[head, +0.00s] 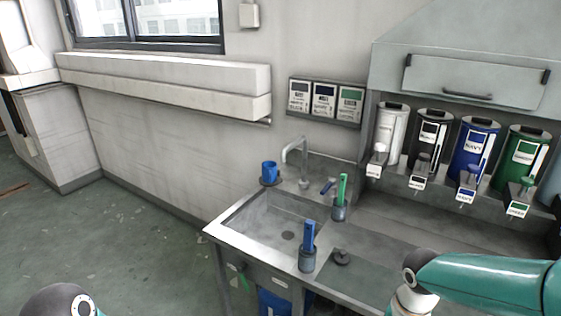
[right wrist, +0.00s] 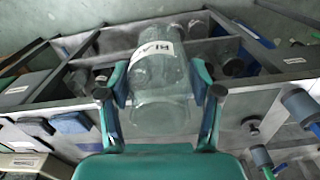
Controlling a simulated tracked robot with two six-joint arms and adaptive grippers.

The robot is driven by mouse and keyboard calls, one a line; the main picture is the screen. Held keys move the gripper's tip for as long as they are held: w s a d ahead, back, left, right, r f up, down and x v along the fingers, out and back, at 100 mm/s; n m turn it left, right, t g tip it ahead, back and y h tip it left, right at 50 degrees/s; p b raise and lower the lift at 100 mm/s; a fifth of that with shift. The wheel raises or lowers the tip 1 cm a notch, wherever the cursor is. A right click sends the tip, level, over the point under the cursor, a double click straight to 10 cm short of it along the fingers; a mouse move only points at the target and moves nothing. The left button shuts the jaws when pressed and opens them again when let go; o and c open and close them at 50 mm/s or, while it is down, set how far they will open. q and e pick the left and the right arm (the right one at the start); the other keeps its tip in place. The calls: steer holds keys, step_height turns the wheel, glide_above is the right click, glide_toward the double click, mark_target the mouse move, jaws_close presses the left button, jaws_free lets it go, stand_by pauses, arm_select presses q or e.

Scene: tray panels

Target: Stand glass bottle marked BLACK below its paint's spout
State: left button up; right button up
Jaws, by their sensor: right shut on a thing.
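A clear glass bottle (right wrist: 160,90) fills the middle of the right wrist view, with a white label (right wrist: 152,50) whose lettering I cannot read fully. My right gripper (right wrist: 160,98) is shut on it, a finger on each side. In the head view the black paint dispenser (head: 431,140) hangs between the white and navy ones, its spout (head: 420,170) above a small tag. My right arm enters at lower right there; its gripper and the bottle are out of that view. My left gripper is not in view.
White (head: 391,133), navy (head: 472,148) and green (head: 521,158) dispensers hang under the hood. A sink (head: 275,222) is to the left, with a blue mug (head: 269,172) behind it and blue (head: 309,240) and green (head: 342,188) handled tools in holders. The counter below the spouts looks clear.

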steer(key=w+a+f+n, duration=0.3)
steer(key=w+f+n, duration=0.3)
steer(key=f+n, duration=0.1)
steer(key=shift+w+f+n, duration=0.15)
steer(key=shift+f+n, duration=0.15)
steer(key=shift+f, duration=0.3)
